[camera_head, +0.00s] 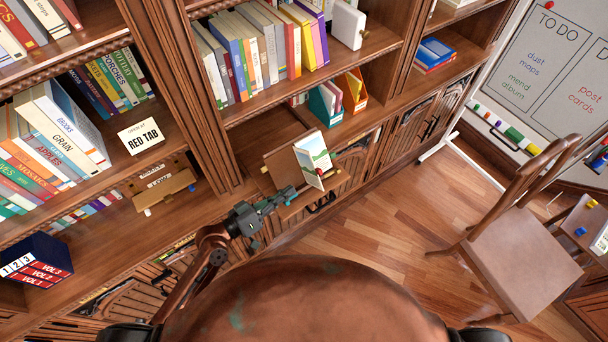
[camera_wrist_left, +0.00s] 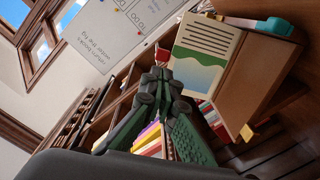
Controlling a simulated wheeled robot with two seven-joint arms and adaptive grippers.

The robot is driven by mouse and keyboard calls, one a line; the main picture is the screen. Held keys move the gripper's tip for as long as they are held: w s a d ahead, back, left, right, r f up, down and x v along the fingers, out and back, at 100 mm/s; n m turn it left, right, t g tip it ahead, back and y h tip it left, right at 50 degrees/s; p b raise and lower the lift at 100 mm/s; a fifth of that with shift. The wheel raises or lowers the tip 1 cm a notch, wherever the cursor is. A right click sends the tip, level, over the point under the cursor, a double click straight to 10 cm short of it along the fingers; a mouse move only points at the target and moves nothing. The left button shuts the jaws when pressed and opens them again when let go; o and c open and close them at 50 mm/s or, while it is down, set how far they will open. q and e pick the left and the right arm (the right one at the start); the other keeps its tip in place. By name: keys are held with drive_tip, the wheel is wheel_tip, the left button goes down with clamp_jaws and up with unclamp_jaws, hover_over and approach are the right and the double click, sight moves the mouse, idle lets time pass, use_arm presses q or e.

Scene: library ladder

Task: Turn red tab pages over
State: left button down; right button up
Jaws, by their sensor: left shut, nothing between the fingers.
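A small book (camera_head: 312,160) with a landscape picture on its page stands open on a wooden stand (camera_head: 283,153) on the shelf ledge. In the left wrist view its page (camera_wrist_left: 203,55) shows lines of text above a green and blue picture. My left gripper (camera_head: 288,193) is shut and empty, in front of and below the book. In the left wrist view its fingers (camera_wrist_left: 162,78) appear near the red tab; contact cannot be told. My right gripper is out of view.
A sign (camera_head: 141,137) reading "RED TAB" stands on the left shelf. A wooden holder (camera_head: 163,188) lies below it. Teal and orange file boxes (camera_head: 326,103) stand behind the book.

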sight(318, 173)
use_arm(q)
drive_tip(key=p+x, duration=0.2)
drive_tip(key=x, duration=0.5)
drive_tip(key=shift+w+d+r, duration=0.15)
drive_tip(key=shift+w+d, duration=0.05)
drive_tip(key=shift+d, duration=0.05)
drive_tip(key=shift+w+d, duration=0.4)
drive_tip(key=shift+d, duration=0.1)
